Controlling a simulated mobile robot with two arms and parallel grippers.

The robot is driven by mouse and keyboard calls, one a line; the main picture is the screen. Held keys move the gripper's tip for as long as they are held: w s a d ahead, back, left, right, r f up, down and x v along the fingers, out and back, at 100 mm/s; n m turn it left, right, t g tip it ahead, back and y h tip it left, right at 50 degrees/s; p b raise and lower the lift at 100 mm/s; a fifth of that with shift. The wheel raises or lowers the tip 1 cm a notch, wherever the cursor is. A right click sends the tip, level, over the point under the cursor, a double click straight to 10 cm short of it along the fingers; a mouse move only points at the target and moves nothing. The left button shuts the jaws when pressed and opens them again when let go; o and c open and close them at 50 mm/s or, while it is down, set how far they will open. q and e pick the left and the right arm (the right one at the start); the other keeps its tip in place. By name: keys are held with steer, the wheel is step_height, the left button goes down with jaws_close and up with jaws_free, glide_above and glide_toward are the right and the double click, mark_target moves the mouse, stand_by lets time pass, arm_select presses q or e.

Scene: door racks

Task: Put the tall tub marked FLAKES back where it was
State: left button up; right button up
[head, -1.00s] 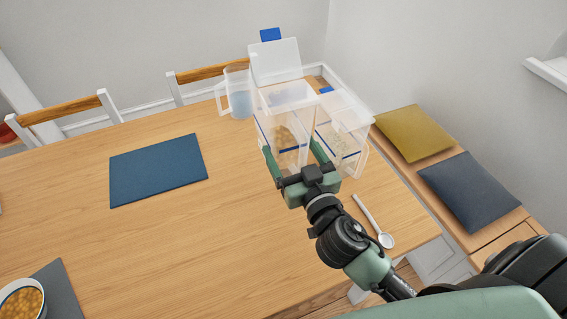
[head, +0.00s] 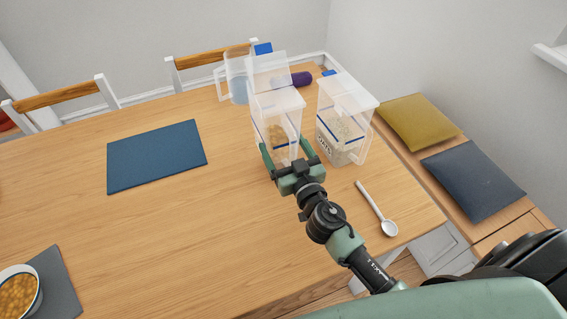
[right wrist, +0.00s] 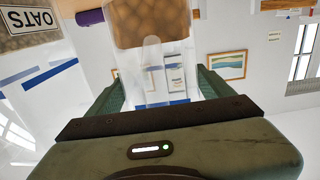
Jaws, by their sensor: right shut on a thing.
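The tall clear tub (head: 281,105) with golden flakes inside stands upright near the back right of the table (head: 200,230), its lid (head: 270,70) raised. No FLAKES marking can be read on it. My right gripper (head: 287,150) is shut on this tub from the front, a finger on either side. The tub (right wrist: 152,30) also shows between the fingers in the right wrist view, its contents at the top. I cannot tell whether its base touches the table. My left gripper is not in view.
A similar tub marked OATS (head: 341,127) stands close on the right, with a gap between. A clear jug (head: 238,88) and a purple object (head: 300,79) are behind. A white spoon (head: 376,209) lies at front right. A blue mat (head: 157,156) lies left, with bare table between.

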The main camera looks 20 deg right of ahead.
mark_target(285, 161)
steer(key=shift+f+b, duration=1.35)
steer(key=shift+f, duration=1)
steer(key=shift+f, duration=0.1)
steer(key=o, duration=1.6)
steer(key=shift+r, duration=0.2)
steer(key=s+b, duration=0.1)
steer(key=s, duration=0.2)
steer(key=s+b, duration=0.2)
steer(key=s, duration=0.2)
steer(key=s+b, duration=0.1)
steer(key=s, duration=0.3)
steer(key=shift+d+f, duration=0.2)
steer(key=shift+f, duration=0.1)
steer(key=shift+s+r+b, duration=0.25)
steer(key=shift+s+b, duration=0.05)
steer(key=shift+s, duration=0.25)
